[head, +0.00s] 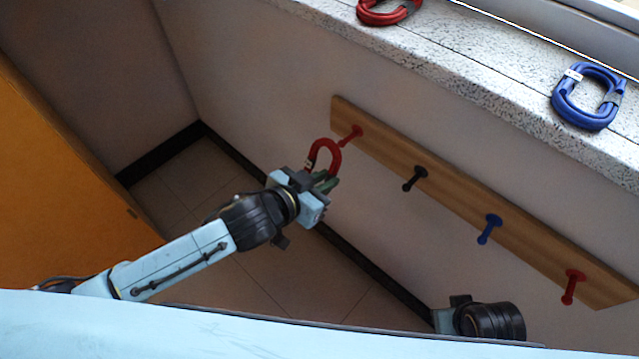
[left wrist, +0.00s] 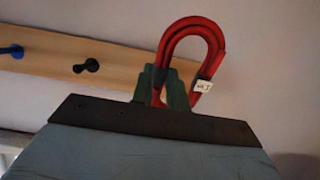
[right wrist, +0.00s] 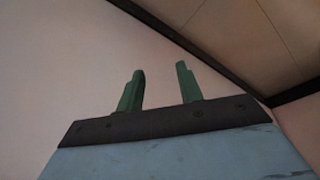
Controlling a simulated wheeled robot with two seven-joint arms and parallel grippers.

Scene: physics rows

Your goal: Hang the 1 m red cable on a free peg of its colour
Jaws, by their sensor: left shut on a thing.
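My left gripper (head: 322,186) is shut on a coiled red cable (head: 326,146), whose loop stands up from the fingers, just left of and below the leftmost red peg (head: 350,135). In the left wrist view the red cable (left wrist: 190,32) carries a small white tag; its print is too small to read surely. The loop hides the red peg there. Another red peg (head: 572,286) is at the right end of the wooden rail (head: 450,204) and holds nothing. My right gripper (right wrist: 160,92) is open and empty in the right wrist view, facing a bare wall.
A black peg (head: 414,179) and a blue peg (head: 489,229) sit between the red pegs, both bare. On the speckled ledge (head: 470,75) above lie another red cable (head: 388,10) and a blue cable (head: 588,97). An orange panel (head: 60,190) stands at the left.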

